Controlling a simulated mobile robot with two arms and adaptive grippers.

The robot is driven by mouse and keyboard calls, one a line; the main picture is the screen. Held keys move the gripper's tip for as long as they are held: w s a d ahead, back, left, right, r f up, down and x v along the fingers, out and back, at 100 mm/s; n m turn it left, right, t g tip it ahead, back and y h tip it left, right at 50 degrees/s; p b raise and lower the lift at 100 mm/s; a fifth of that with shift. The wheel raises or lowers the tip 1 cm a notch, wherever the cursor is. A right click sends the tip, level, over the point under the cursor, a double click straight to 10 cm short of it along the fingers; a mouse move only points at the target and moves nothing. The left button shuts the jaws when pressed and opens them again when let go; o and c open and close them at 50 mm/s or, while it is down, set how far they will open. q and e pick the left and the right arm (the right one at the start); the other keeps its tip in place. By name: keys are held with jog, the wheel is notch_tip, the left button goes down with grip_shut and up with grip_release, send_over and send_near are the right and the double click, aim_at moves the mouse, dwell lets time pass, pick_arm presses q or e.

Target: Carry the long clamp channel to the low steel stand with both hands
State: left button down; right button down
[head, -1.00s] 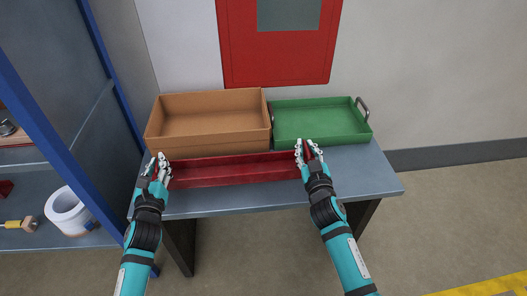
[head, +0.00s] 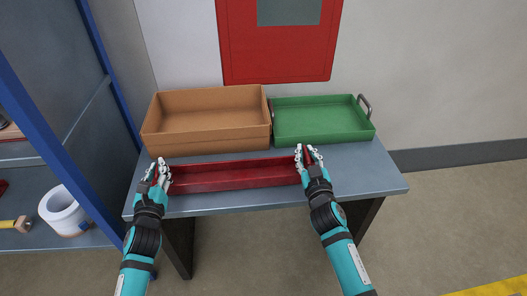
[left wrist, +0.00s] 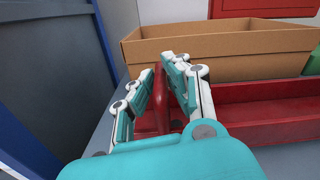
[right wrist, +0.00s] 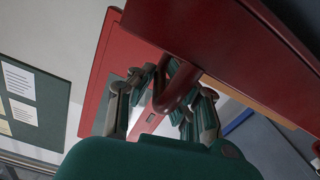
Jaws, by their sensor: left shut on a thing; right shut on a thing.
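The long clamp channel (head: 235,176) is a long, dark red, open trough with a handle at each end. It lies level across the front of the grey-topped low steel stand (head: 240,203). I cannot tell whether its underside touches the top. My left gripper (head: 158,174) is shut on its left handle, also seen in the left wrist view (left wrist: 163,113). My right gripper (head: 308,158) is shut on its right handle, and the curved handle shows in the right wrist view (right wrist: 176,98). Fingers partly hide both handles.
A brown open box (head: 206,143) and a green tray (head: 323,136) with metal handles stand behind the channel. A blue-framed shelf (head: 62,140) with a white roll (head: 63,211) is close at left. The stand's right front corner is clear.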

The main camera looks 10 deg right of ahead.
pick_arm(q)
jog(key=shift+f+b, duration=0.35)
jog(key=shift+b, duration=0.05)
pick_arm(e)
jog(key=shift+f, duration=0.3)
pick_arm(q)
jog(key=c, duration=1.7)
grip_release()
jog(key=shift+f, duration=0.25)
jog(key=shift+c, duration=0.2)
pick_arm(e)
jog(key=c, duration=1.7)
grip_release()
jog(key=shift+f, duration=0.25)
jog(key=shift+c, duration=0.2)
pick_arm(q)
jog(key=o, duration=0.4)
jog(key=shift+r, duration=0.1)
pick_arm(e)
jog(key=o, duration=0.4)
jog(key=shift+r, duration=0.1)
pick_arm(q)
jog(key=shift+d, duration=0.15)
pick_arm(e)
jog(key=shift+a, duration=0.15)
pick_arm(q)
jog(key=shift+r, duration=0.1)
jog(key=shift+s, duration=0.1)
pick_arm(e)
jog(key=shift+s, duration=0.1)
